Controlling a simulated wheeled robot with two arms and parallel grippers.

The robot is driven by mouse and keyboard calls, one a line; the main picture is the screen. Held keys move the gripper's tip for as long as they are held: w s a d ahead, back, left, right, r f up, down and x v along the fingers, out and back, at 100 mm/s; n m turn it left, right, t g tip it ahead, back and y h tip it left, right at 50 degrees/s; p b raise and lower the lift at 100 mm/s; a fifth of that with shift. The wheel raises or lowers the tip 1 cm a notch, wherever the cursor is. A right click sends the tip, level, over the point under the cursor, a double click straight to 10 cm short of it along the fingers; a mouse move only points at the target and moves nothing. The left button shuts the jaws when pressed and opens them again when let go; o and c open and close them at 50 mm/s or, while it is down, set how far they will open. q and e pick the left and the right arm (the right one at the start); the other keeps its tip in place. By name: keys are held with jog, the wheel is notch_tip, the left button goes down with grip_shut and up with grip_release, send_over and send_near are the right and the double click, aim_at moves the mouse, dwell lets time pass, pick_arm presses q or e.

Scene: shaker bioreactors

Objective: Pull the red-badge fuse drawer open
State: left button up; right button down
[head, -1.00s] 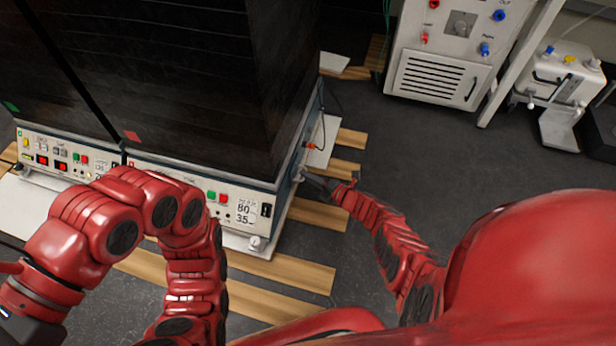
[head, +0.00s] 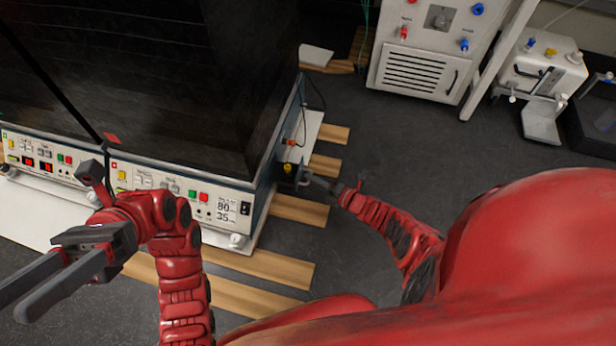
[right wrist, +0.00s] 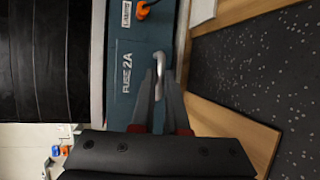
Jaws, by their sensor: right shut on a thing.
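The red-badge unit is the right one of two dark-topped shaker units, with a red badge (head: 111,139) at its front corner. Its fuse drawer (head: 287,180) stands out from the unit's right side, with something yellow showing at its top. In the right wrist view the teal drawer face (right wrist: 125,75) reads "FUSE 2A" and has a curved metal handle (right wrist: 158,62). My right gripper (head: 306,180) is shut on that handle; its fingers also show in the right wrist view (right wrist: 160,90). My left gripper (head: 14,304) is open and empty at the lower left, in front of the units.
An orange plug (head: 290,142) with a cable sits above the drawer on the same side. Wooden slats (head: 300,209) lie on the dark floor beside the unit. A white cabinet (head: 425,65) and a small white device (head: 540,75) stand at the back right. Floor right of the drawer is clear.

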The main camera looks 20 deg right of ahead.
jog(key=c, duration=0.9)
grip_release()
